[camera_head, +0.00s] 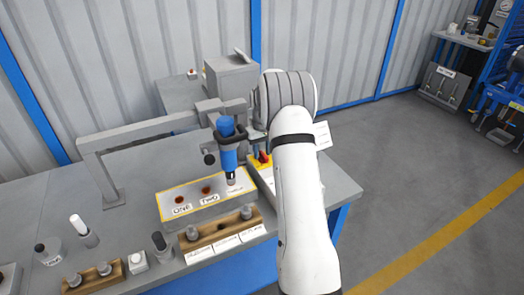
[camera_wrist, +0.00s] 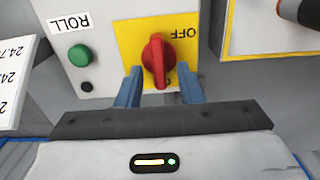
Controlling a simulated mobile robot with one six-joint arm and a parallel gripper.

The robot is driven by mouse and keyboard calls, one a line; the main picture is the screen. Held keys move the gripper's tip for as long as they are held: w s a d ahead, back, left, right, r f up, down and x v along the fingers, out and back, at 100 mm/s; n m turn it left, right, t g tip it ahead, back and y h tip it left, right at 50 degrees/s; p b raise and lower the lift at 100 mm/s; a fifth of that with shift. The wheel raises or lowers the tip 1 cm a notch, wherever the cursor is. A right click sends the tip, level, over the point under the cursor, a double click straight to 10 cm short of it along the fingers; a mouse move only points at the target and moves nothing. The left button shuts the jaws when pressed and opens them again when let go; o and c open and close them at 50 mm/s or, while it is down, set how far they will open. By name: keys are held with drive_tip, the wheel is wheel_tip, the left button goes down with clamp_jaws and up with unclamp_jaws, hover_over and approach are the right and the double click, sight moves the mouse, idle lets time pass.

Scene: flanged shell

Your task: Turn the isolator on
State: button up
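The isolator is a red rotary knob (camera_wrist: 157,60) on a yellow plate (camera_wrist: 128,35), part of a grey box. In the wrist view its raised handle runs roughly up and down. The word OFF reads upside down at its upper right; lettering below is mostly hidden. My gripper (camera_wrist: 160,86) is open, its two blue fingers apart at the near left and right of the knob, with gaps beside it. I cannot tell whether they reach its depth. In the head view the red knob (camera_head: 264,156) shows small beside my white arm, which hides much of the box.
A green button (camera_wrist: 79,55) labelled ROLL and a small black button (camera_wrist: 86,87) sit left of the knob. In the head view, a blue tool (camera_head: 227,150) hangs from a grey frame (camera_head: 140,131) over a yellow-edged plate (camera_head: 178,198), close to my gripper. Wooden racks stand in front.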

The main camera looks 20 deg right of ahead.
sight(262, 152)
wheel_tip(262, 152, up, 8)
drive_tip(key=shift+f, duration=0.1)
idle(0.7)
